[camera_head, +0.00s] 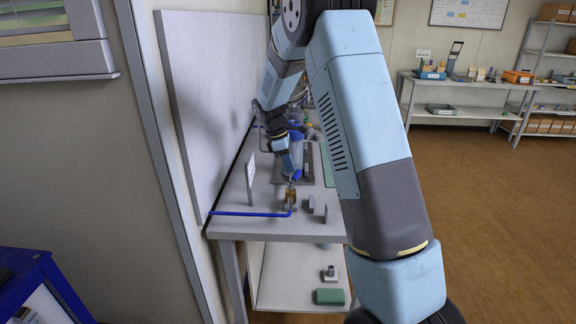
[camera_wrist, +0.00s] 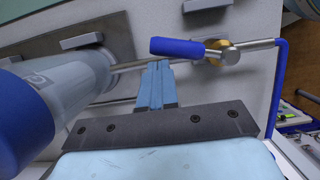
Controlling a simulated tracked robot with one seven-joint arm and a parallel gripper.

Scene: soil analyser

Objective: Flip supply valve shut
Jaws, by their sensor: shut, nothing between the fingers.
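The supply valve has a brass body (camera_wrist: 229,54) on a steel pipe and a blue lever handle (camera_wrist: 178,47). In the wrist view the lever points left from the body, roughly along the pipe. In the head view the brass body (camera_head: 290,196) stands near the bench's front end, with blue (camera_head: 296,175) just above it. My gripper (camera_wrist: 158,64) is shut and empty, its blue fingertips close to the lever's free end. I cannot tell whether they touch it. In the head view my gripper (camera_head: 288,166) is just above the valve, partly hard to make out.
A blue pipe (camera_head: 245,213) runs left from the valve to the wall panel. A grey cylinder with a blue end (camera_wrist: 65,92) stands close to my gripper's left. A small upright sign (camera_head: 250,180) and small blocks (camera_head: 318,208) stand on the bench (camera_head: 228,222).

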